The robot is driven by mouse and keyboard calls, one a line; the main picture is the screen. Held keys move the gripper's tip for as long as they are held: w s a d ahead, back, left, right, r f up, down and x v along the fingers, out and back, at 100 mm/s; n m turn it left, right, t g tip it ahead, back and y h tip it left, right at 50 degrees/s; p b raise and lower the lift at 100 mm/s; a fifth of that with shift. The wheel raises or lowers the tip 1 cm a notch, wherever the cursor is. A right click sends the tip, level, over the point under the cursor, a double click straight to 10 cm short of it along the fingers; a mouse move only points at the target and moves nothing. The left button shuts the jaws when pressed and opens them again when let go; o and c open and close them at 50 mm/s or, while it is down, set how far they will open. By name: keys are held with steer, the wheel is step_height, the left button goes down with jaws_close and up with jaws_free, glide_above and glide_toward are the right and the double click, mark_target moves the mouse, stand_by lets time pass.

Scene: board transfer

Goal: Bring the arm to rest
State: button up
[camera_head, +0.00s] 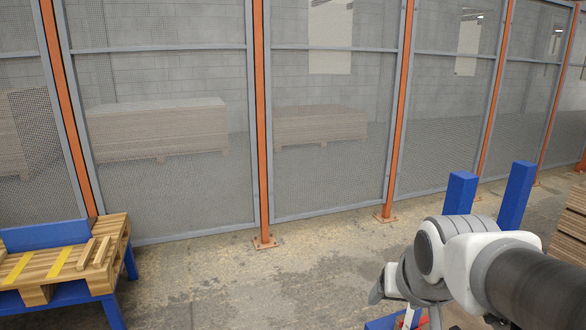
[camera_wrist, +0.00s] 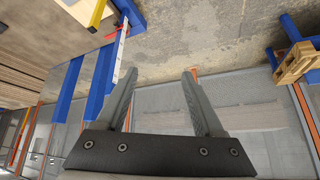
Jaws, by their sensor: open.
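My arm reaches in from the lower right in the head view, bent at a white and grey joint. My gripper shows in the wrist view (camera_wrist: 155,88), with its two grey fingers spread apart and nothing between them. Beyond the fingers are the concrete floor and the mesh fence. In the head view the gripper's fingertips are not clearly seen.
A wooden pallet (camera_head: 75,255) with yellow strips rests on a blue stand (camera_head: 114,312) at lower left. A mesh fence with orange posts (camera_head: 262,130) spans the back. Blue posts (camera_head: 516,195) and stacked boards (camera_head: 570,232) stand at right. The middle floor (camera_head: 240,285) is clear.

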steer(key=s+a+n+g, duration=0.1)
steer(key=s+a+n, duration=0.1)
steer(key=s, duration=0.8)
step_height(320, 180, up, 23)
steer(key=p, duration=2.3)
steer(key=shift+y, duration=0.3)
